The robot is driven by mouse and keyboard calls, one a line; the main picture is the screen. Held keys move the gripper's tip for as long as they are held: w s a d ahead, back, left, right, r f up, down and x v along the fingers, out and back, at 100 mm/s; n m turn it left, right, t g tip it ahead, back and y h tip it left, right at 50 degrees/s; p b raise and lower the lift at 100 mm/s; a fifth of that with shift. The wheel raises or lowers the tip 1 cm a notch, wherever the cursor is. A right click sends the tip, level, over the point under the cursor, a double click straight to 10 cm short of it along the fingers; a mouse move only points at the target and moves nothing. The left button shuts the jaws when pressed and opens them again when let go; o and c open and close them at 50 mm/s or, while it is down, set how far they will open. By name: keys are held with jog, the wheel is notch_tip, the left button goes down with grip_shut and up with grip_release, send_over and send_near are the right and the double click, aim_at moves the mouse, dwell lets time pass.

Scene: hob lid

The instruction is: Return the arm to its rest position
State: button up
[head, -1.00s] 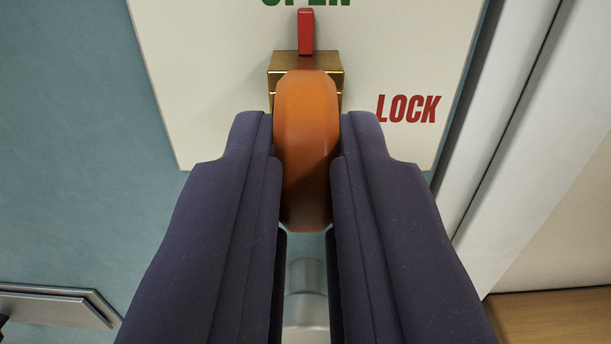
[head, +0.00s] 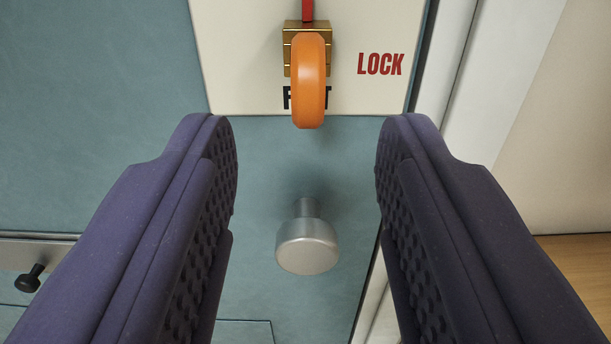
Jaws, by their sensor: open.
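My gripper (head: 306,160) is open and empty, its two dark purple padded fingers spread wide at left and right. An orange handle (head: 310,80) on a brass block (head: 287,55) stands beyond the fingertips, apart from both. The handle hangs straight down in the picture, over a partly hidden black word on a cream plate (head: 240,60). The plate also bears the red word LOCK to the right of the handle. A red pointer (head: 308,10) shows above the brass block, cut by the top edge.
A round silver knob (head: 308,248) sticks out of the teal panel (head: 95,110) between my fingers, below the plate. A small black knob (head: 29,279) is at the lower left. A pale frame (head: 510,70) runs down the right side, with a wooden floor (head: 585,262) at lower right.

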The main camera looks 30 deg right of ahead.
jog(key=shift+s+a, duration=0.2)
jog(key=shift+s, duration=0.25)
jog(key=w+a+r+n+t+y+b, duration=0.1)
jog(key=w+a+r+y+b, duration=0.15)
jog(key=w+r+y, duration=0.6)
jog(key=w+a+r+n+t+y+b, duration=0.1)
jog(key=w+a+r+n+y, duration=0.15)
jog(key=r, duration=1.05)
jog(key=s+d+r+n, duration=0.1)
jog(key=s+d+r, duration=0.1)
jog(key=s+r, duration=0.3)
jog(key=s+d+r+n+g+b, duration=0.1)
jog(key=s+d+r, duration=0.2)
jog(key=s+r, duration=0.3)
jog(key=s+d+r+n+h+b, duration=0.1)
jog(key=s+d+r, duration=0.1)
jog(key=s+r, duration=0.4)
notch_tip(320, 180, up, 5)
jog(key=shift+d+f+g, duration=0.15)
jog(key=shift+d+g, duration=0.15)
jog(key=shift+d, duration=0.05)
